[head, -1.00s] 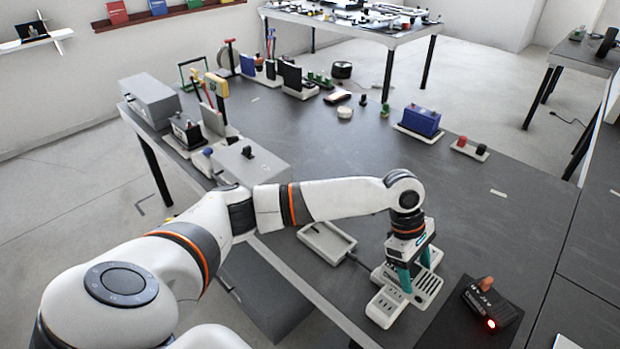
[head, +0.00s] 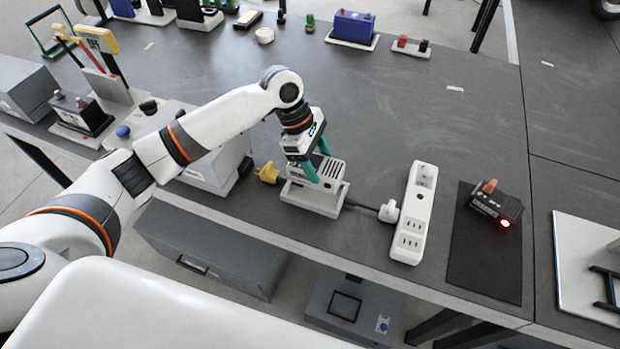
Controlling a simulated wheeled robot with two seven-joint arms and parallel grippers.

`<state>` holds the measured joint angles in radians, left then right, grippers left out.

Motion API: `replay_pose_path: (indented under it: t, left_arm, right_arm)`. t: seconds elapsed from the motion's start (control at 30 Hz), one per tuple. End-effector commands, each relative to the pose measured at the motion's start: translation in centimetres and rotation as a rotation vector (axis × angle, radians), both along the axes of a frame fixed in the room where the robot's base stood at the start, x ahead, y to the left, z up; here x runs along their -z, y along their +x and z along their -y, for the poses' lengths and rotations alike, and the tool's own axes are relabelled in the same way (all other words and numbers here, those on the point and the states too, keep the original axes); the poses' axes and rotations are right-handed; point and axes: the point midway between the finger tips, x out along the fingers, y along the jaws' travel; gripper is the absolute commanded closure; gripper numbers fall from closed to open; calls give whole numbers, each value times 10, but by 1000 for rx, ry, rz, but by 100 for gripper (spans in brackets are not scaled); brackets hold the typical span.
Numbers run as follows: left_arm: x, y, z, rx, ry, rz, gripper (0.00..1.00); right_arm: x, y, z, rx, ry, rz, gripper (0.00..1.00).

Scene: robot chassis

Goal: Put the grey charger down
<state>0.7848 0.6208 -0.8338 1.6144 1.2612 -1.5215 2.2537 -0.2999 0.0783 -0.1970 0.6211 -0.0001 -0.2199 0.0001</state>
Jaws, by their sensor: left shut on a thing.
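The grey charger (head: 331,169) is a light grey box with dark vent slots on top. My left gripper (head: 318,178) is shut on it from above, with teal fingers on the charger's sides. The charger is in or just over a shallow pale tray (head: 312,207) near the table's front edge. I cannot tell whether its underside touches the tray floor. A dark cable runs right from the charger to a white plug (head: 389,211) at the power strip (head: 412,225). My right gripper is not in view.
A yellow connector (head: 267,173) lies left of the charger, near a grey box (head: 207,165). A black battery (head: 493,204) with a red light sits on a dark mat (head: 485,262). The table (head: 420,115) is clear behind the charger.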

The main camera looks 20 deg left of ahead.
Motion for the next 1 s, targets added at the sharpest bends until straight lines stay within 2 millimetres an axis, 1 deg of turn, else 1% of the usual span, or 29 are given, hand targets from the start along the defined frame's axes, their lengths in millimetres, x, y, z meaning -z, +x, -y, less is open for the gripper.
replay_pose_path:
  t: [0.03,0.1,0.33,0.5,0.57,0.87,0.9,0.97,1.0]
  left_arm:
    - [8,0,0,-1,0,-2,81]
    - [17,0,0,-1,-1,1,81]
    - [36,0,0,-1,-1,1,81]
    - [59,0,0,-2,0,0,81]
    - [63,1,0,-2,0,2,81]
    - [64,1,0,-1,-1,3,81]
    - [66,0,0,0,0,1,37]
    - [66,0,-1,-1,0,2,27]
    - [66,0,-1,-1,0,2,21]
  right_arm:
    - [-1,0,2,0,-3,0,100]
    - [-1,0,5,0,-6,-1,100]
    - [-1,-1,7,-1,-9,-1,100]
    - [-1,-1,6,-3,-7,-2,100]
    - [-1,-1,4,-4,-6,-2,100]
    - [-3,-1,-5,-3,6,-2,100]
    - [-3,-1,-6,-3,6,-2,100]
    - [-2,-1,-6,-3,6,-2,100]
    - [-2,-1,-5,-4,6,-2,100]
